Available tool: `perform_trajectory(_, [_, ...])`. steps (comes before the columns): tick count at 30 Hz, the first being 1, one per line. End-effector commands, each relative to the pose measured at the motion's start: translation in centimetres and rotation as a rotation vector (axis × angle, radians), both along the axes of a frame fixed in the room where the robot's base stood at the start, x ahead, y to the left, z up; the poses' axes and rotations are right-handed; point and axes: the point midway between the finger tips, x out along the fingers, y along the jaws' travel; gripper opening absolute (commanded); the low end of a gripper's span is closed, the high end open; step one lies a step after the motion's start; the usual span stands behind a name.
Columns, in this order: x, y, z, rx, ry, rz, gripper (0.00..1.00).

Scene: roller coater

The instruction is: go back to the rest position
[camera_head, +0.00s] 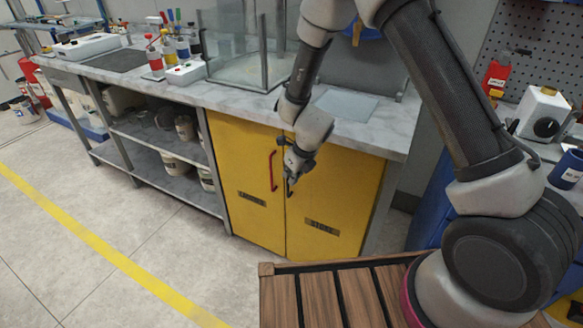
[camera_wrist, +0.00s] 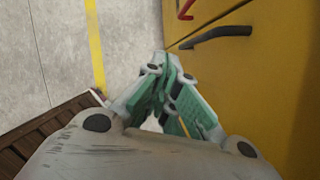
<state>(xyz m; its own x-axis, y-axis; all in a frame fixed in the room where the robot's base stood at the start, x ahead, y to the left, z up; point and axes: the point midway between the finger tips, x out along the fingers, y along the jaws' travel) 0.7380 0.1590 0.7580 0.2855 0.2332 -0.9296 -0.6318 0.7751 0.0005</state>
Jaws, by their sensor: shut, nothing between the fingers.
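My gripper (camera_head: 290,184) hangs at the end of my arm in front of the yellow cabinet doors in the head view, pointing down. It appears between the red handle and the right door. In the wrist view my gripper (camera_wrist: 165,62) has its green-padded fingers together at the tips, with nothing between them. The floor and the yellow doors show beyond it. No held object is visible.
The yellow cabinet (camera_head: 250,195) has a red handle (camera_head: 272,171) and a dark handle (camera_wrist: 215,37). Above it is a marble-look counter (camera_head: 365,132) with bottles and a glass enclosure. Open shelves (camera_head: 165,142) stand left.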

Motion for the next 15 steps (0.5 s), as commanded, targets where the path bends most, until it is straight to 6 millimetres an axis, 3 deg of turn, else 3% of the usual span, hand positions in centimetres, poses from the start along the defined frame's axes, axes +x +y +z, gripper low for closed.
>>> perform_trajectory(9, [-1.6,0.0,4.1,0.0,-0.002,0.004,0.0])
perform_trajectory(15, [-2.0,-0.1,5.2,0.0,-0.002,0.001,0.0])
